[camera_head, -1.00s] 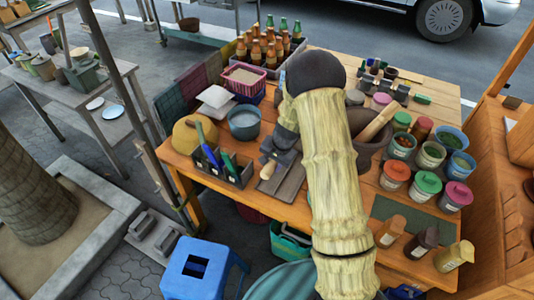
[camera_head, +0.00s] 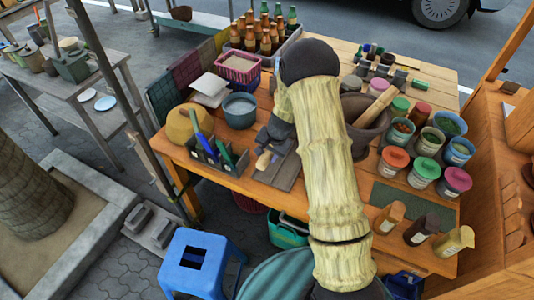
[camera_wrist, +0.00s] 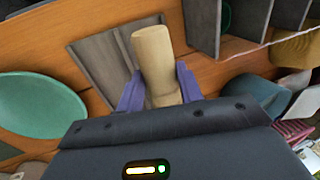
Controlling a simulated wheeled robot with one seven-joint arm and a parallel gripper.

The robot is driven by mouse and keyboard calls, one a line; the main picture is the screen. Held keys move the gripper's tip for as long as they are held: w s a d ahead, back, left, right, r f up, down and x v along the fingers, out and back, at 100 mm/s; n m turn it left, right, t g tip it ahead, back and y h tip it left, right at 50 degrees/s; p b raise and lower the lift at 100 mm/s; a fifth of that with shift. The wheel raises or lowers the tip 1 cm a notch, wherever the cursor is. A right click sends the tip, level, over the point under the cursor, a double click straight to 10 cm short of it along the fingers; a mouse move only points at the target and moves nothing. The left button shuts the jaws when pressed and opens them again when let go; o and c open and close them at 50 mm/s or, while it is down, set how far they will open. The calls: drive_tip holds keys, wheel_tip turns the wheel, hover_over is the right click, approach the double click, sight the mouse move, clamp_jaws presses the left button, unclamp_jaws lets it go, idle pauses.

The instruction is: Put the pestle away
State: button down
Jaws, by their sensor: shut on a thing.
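A pale wooden pestle (camera_wrist: 157,62) is between the two purple fingers of my gripper (camera_wrist: 160,92) in the wrist view, and the gripper is shut on it. In the head view its pale end (camera_head: 263,160) shows beside the dark gripper (camera_head: 272,145), over the grey tray (camera_head: 286,177). The tray also shows behind the pestle in the wrist view (camera_wrist: 100,62). I cannot tell whether the pestle touches the tray. A brown mortar (camera_head: 370,142) stands to the right, partly hidden by my arm, with another pale wooden stick (camera_head: 378,106) leaning in it.
A dark caddy (camera_head: 215,168) with blue and green tools stands left of the tray. A blue-grey bowl (camera_head: 239,111) and bottles (camera_head: 268,38) are behind. Several lidded pots (camera_head: 424,165) and a green mat (camera_head: 405,205) lie right. A blue stool (camera_head: 202,262) stands in front.

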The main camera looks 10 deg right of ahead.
drive_tip(key=shift+f+b, duration=2.15)
drive_tip(key=shift+f, duration=0.85)
